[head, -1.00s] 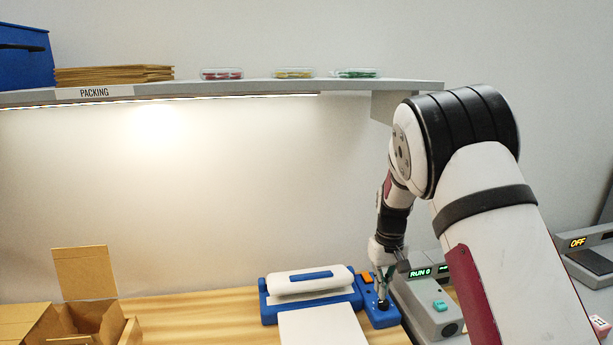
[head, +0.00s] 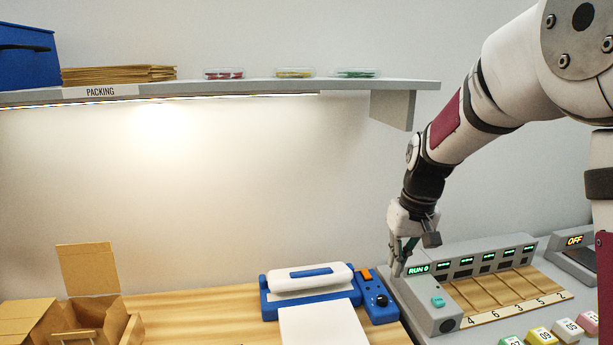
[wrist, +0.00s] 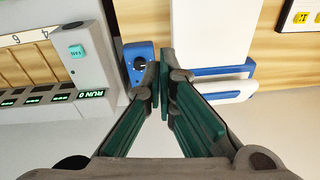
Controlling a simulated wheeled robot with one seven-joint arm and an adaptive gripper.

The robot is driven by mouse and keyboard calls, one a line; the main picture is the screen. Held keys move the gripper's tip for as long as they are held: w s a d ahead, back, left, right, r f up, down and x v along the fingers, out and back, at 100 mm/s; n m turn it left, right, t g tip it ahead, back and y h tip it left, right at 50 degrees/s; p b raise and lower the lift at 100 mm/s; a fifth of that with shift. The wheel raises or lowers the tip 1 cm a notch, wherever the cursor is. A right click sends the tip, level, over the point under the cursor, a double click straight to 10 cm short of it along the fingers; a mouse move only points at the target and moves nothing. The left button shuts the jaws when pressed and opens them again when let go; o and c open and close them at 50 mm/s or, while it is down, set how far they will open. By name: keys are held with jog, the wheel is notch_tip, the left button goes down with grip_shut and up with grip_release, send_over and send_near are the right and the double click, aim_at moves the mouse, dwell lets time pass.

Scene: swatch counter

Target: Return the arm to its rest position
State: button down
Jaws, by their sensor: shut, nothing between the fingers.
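My gripper (head: 399,268) hangs fingers-down at the end of my arm, above the left end of the grey machine with the "RUN 0" display (head: 418,270). It is shut and empty. In the wrist view its green-padded fingers (wrist: 161,80) meet at the tips, with nothing between them. Past the tips in that view are the blue knob block (wrist: 139,62) and the white-and-blue device (wrist: 225,80). The fingers appear clear of both, though the exact height is hard to tell.
The blue-and-white device (head: 310,287) stands on the wooden counter (head: 220,305). A shelf labelled PACKING (head: 240,88) runs above. An open cardboard box (head: 90,318) is at left. Coloured numbered blocks (head: 540,336) and a unit reading OFF (head: 575,248) are at right.

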jog(key=s+r+t, duration=0.2)
jog(key=s+r, duration=0.8)
jog(key=s, duration=0.3)
jog(key=s+m+t, duration=0.1)
jog(key=s+t, duration=0.1)
jog(key=s, duration=1.2)
jog(key=shift+s+d+r+h, duration=0.15)
jog(key=shift+s+h, duration=0.05)
jog(key=shift+h, duration=0.2)
